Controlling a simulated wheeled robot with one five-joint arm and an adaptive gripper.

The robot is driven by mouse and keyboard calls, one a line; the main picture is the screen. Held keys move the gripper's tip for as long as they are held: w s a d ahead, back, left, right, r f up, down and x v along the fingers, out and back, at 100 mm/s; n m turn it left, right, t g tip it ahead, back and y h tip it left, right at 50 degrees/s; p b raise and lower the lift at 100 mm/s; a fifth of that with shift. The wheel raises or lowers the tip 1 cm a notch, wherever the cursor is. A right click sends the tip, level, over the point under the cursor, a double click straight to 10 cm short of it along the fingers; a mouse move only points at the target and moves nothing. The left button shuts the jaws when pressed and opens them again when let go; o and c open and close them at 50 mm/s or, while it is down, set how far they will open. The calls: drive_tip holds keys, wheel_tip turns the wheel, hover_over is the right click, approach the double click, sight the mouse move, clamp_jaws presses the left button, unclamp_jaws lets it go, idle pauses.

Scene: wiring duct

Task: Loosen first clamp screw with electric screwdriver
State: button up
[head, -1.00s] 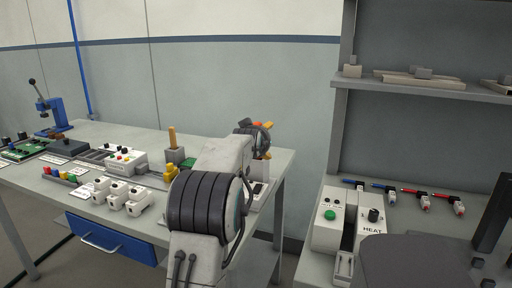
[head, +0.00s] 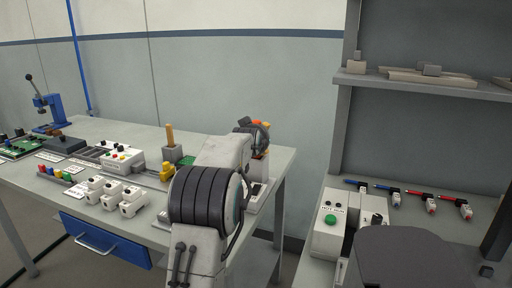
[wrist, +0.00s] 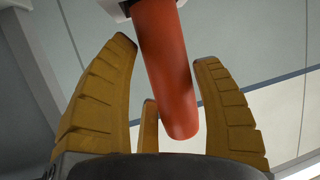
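In the wrist view my gripper (wrist: 165,51) has its ochre ribbed fingers spread wide. An orange-red cylinder (wrist: 168,85) with a white collar at its top lies between them. It looks like the screwdriver's handle, but I cannot tell for sure. Gaps show between it and the fingers, the wider one on the left. In the head view my gripper (head: 255,130) is at the right end of the table, by a small orange patch and a white stand (head: 258,170). My forearm hides part of this spot. I cannot pick out a clamp screw.
The table (head: 215,255) holds white switch boxes (head: 131,201), a white box with coloured buttons (head: 122,157) and a blue press (head: 50,110). At right, a bench carries a white box with a green button (head: 329,235) and several blue and red pen-like tools. A shelf (head: 430,83) hangs above.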

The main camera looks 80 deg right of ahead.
drive_tip(key=shift+r, duration=0.1)
drive_tip(key=c, duration=0.9)
drive_tip(key=shift+r, duration=0.15)
wheel_tip(320, 180, up, 18)
drive_tip(key=p, duration=0.8)
wheel_tip(320, 180, up, 11)
drive_tip(key=p, duration=1.1)
drive_tip(key=shift+p, duration=0.35)
